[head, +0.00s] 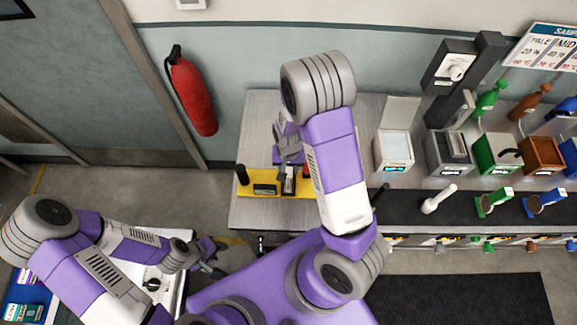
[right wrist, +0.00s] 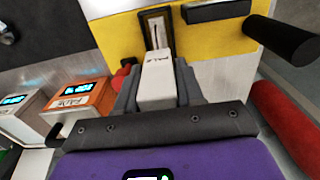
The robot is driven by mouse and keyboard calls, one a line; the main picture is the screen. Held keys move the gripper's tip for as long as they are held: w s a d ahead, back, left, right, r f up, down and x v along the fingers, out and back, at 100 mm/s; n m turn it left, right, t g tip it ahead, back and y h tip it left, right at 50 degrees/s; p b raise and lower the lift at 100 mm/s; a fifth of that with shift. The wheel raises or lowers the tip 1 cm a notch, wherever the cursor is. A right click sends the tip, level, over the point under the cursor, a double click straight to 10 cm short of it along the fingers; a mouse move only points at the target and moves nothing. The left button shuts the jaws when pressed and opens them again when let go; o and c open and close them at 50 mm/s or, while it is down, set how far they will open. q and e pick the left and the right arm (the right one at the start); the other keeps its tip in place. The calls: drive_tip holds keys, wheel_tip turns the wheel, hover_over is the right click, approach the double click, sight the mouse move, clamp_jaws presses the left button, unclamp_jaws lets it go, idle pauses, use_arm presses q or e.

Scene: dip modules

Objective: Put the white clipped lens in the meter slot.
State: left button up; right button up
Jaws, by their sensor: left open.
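My right gripper (head: 290,163) is over the yellow meter plate (head: 300,188) on the bench. In the right wrist view its two grey fingers (right wrist: 157,88) are closed on the sides of a white piece with dark lettering, which looks like the white clipped lens (right wrist: 157,75). Its far end meets the lower edge of the dark-framed slot (right wrist: 156,25) on the yellow plate (right wrist: 115,40). I cannot tell whether any part is inside. My left gripper (head: 212,262) is open and empty at the lower left, away from the bench.
A black post (right wrist: 280,38) and a dark display block (right wrist: 216,10) stand on the meter plate beside the slot. A white tool (head: 438,198), a green one (head: 494,202) and a blue one (head: 545,202) lie on the black strip at right. Several coloured boxes stand behind.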

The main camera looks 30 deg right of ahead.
drive_tip(key=o, duration=0.4)
drive_tip(key=shift+r, duration=0.25)
wheel_tip(320, 180, up, 12)
drive_tip(key=shift+f+p, duration=0.1)
drive_tip(key=shift+p, duration=0.95)
